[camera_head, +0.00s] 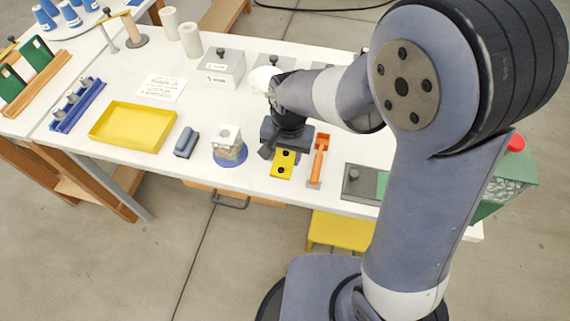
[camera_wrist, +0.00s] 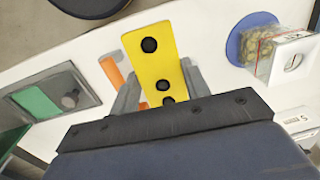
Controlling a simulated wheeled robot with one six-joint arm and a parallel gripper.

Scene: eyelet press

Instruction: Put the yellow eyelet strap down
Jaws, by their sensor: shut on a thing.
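The yellow eyelet strap (camera_head: 283,164) is a flat yellow piece with dark round holes. My gripper (camera_head: 279,150) is shut on it near the front edge of the white table. In the wrist view the strap (camera_wrist: 150,62) stands out between the two grey fingers of my gripper (camera_wrist: 158,92), with its far end free. I cannot tell whether the strap touches the table top.
An orange-handled tool (camera_head: 319,160) lies close to the right of the strap. A container on a blue disc (camera_head: 229,146) stands to the left. Further left are a blue-grey block (camera_head: 186,142) and a yellow tray (camera_head: 131,108). A grey and green press base (camera_head: 360,184) is at the right.

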